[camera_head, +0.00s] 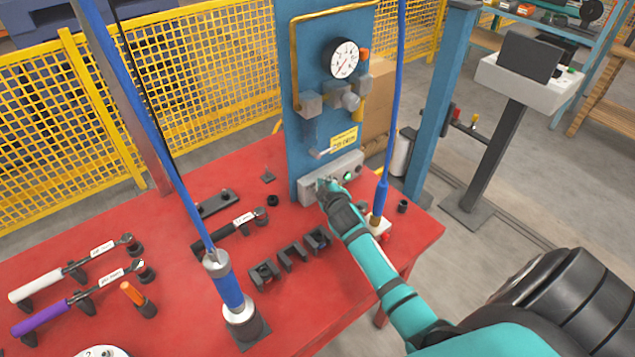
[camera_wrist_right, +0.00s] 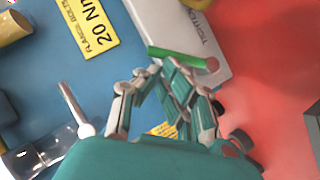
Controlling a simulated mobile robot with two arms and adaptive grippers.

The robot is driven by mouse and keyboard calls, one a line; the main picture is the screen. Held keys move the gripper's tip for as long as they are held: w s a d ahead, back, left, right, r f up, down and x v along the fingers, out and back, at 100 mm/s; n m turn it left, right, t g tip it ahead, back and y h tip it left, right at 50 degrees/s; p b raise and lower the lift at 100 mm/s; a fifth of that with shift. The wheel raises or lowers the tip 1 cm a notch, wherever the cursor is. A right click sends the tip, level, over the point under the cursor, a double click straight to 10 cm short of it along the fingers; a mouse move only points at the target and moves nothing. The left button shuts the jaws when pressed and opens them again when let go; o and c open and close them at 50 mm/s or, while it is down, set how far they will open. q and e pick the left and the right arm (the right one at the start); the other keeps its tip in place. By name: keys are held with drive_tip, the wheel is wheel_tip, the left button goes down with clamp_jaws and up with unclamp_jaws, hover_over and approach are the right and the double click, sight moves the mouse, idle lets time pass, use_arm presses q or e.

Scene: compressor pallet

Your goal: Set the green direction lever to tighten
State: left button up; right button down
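The green direction lever (camera_wrist_right: 180,56) shows in the right wrist view as a green bar with a reddish round end. It lies along the edge of a pale grey box (camera_wrist_right: 195,28) with partly readable lettering. In the head view this grey box (camera_head: 350,168) is at the foot of the blue panel, and the lever cannot be clearly made out there. My right gripper (camera_head: 326,186) is at the box's front. In the right wrist view its fingertips (camera_wrist_right: 158,68) are together, right beside the lever; whether they touch it is unclear. My left gripper is out of view.
The blue panel (camera_head: 318,80) carries a gauge (camera_head: 343,58) and a yellow label (camera_head: 344,138). A blue hose (camera_head: 391,120) hangs close to my right arm.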

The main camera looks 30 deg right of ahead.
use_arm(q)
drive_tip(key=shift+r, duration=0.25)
use_arm(e)
drive_tip(key=shift+w+d+f, duration=0.1)
drive_tip(key=shift+d, duration=0.45)
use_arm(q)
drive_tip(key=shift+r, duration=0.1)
